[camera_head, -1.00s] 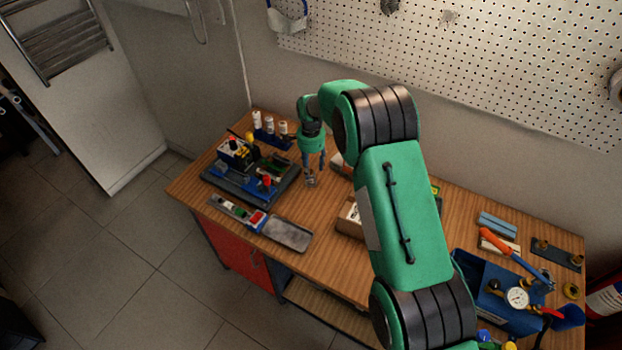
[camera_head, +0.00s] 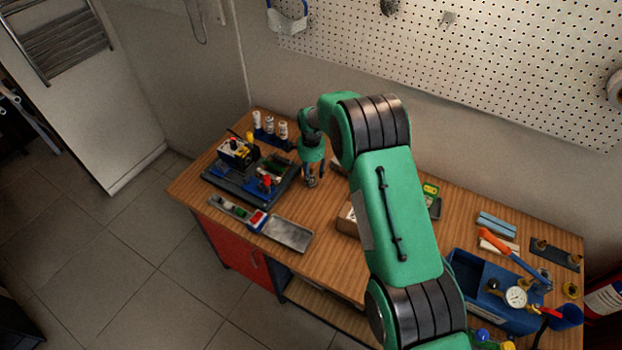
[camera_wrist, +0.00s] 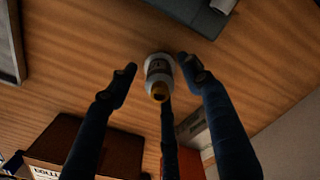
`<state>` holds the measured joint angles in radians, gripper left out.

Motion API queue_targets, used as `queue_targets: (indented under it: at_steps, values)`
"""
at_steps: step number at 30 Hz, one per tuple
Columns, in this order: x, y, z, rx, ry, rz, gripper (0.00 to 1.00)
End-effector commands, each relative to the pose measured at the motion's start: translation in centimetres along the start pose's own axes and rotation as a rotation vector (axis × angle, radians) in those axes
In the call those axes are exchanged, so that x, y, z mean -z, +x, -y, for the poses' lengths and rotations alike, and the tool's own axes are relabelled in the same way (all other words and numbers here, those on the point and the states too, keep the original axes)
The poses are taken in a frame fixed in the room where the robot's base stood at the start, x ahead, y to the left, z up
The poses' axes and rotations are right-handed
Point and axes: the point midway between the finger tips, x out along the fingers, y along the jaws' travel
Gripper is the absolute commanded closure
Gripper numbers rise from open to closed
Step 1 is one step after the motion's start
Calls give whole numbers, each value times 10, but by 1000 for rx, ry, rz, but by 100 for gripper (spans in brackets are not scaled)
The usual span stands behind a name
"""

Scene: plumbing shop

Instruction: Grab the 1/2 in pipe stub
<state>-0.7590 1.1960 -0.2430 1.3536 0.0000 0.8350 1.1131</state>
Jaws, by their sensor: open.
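A short upright piece with a white labelled band and a copper-coloured top, which looks like the pipe stub (camera_wrist: 159,79), stands on the wooden bench in the wrist view. My gripper (camera_wrist: 157,68) is open, with dark fingers spread to the left and right of the stub and a third finger below it in the picture. I see no finger clearly closed on it. In the head view my gripper (camera_head: 311,180) points down at the bench, low over the wood. The stub is small there and mostly hidden among the fingers.
A cardboard box (camera_head: 347,219) stands right of my gripper. A dark station with coloured parts (camera_head: 222,187) is to the left. White bottles (camera_head: 282,129) stand behind. A grey tray (camera_head: 288,235) lies at the front edge. A blue bin (camera_head: 463,270) is far right.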

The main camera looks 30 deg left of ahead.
Motion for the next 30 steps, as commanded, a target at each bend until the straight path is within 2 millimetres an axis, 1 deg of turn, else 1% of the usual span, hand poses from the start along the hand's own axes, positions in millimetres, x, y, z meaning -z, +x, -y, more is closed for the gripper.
queue_targets:
  at_steps: [3, 4, 5, 6, 8, 9, 11, 24, 30]
  values:
    - [0, 0, 0, 0, 0, 0, 50]
    - [0, 0, 0, 0, 0, 0, 54]
    - [0, 0, 0, 0, 0, 0, 60]
    - [0, 0, 0, 0, 0, 0, 68]
    - [0, 0, 0, 0, 0, 0, 80]
    - [0, 0, 0, 0, 0, 0, 88]
    - [0, 0, 0, 0, 0, 0, 100]
    - [0, -2, 1, 2, 0, -1, 100]
    - [1, -10, 1, 3, 0, -1, 100]
